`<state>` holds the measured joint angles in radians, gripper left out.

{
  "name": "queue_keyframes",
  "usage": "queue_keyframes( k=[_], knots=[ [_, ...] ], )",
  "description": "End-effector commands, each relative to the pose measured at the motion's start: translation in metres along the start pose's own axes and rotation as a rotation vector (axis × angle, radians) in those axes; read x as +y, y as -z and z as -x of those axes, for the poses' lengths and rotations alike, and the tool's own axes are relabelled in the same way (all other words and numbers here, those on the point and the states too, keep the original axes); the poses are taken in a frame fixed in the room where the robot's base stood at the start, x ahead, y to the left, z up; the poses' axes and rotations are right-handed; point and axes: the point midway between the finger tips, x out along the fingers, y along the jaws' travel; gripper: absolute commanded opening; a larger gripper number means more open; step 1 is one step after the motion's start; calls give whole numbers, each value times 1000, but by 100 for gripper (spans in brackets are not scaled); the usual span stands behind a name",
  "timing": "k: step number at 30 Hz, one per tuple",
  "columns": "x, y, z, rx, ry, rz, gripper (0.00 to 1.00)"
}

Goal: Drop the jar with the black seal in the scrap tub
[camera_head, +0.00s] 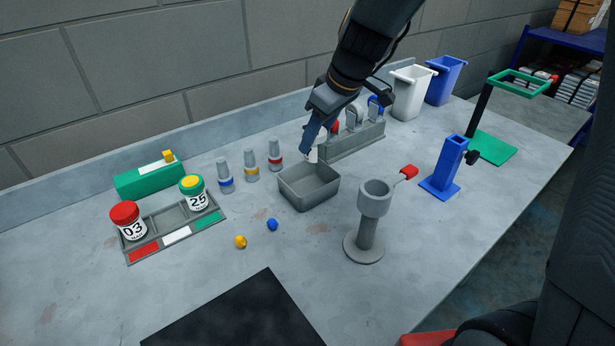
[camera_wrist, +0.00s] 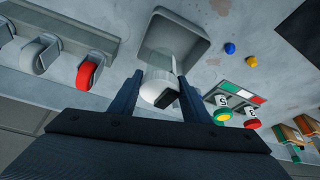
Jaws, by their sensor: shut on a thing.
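My gripper (camera_head: 315,146) is shut on a pale jar (camera_wrist: 159,91), which shows between the fingers in the wrist view with a black patch on its near end. In the head view only a small white part of the jar (camera_head: 312,157) shows below the fingers. A grey open tub (camera_head: 312,198), which looks like the scrap tub, stands on the bench just below and in front of the gripper. In the wrist view the jar overlaps the opening of the tub (camera_wrist: 203,42); its exact height above it is hard to tell. No contents show in the tub.
Several-slot grey rack (camera_head: 352,146) stands close behind the gripper. Three small bottles (camera_head: 250,167) stand left of the tub. A tray (camera_head: 163,228) holds two lidded jars. A grey pedestal cup (camera_head: 368,222) is front right. White (camera_head: 410,92) and blue (camera_head: 444,80) bins stand behind.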

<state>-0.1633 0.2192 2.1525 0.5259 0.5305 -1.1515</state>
Motion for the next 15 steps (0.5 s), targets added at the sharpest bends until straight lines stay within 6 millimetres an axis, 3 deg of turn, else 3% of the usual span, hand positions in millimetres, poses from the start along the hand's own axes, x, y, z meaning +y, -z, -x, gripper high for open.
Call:
queue_keyframes(
  k=[15],
  knots=[
    [-2, -18, -46, -1, 3, 3, 20]
  ],
)
